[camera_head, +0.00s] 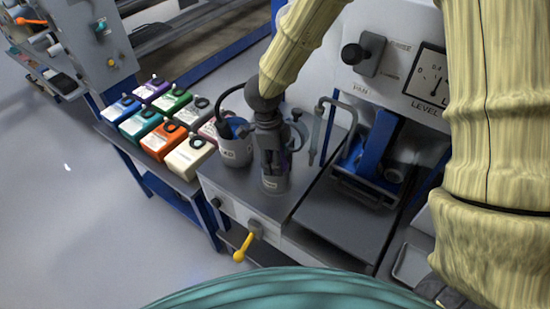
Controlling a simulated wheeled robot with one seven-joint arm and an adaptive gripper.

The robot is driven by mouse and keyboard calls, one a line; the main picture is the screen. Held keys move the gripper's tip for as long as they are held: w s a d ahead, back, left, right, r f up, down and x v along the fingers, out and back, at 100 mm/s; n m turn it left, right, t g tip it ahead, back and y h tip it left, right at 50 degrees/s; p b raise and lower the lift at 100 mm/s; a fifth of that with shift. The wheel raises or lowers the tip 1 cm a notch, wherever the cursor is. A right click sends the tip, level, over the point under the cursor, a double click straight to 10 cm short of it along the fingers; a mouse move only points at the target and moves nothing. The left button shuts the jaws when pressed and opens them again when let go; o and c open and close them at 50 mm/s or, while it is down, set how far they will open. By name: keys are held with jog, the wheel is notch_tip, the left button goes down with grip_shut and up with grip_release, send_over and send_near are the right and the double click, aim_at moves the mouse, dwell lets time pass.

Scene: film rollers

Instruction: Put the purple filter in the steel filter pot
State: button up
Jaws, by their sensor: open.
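My gripper (272,164) points down at the metal bench unit, its fingers apart over a small steel-grey pot (275,184) with a small label. The fingers hide much of the pot's mouth. A dark purplish patch (288,160) shows beside the fingers at the pot's top. It may be the purple filter, but it is too small and covered to be sure. I cannot tell whether it touches the fingers or sits inside the pot.
A grey labelled pot (234,153) holding blue items stands just left of my gripper. Several coloured boxes (162,138) with black rings stand on a side table. A hooked grey pipe (317,135) and a gauge panel (400,60) are to the right. A yellow-handled lever (244,247) juts from the front.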

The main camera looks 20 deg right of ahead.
jog(key=r, duration=0.4)
jog(key=r+b, duration=0.1)
jog(key=r, duration=0.2)
jog(key=w+a+r, duration=0.1)
jog(key=r, duration=0.3)
jog(key=shift+r, duration=0.35)
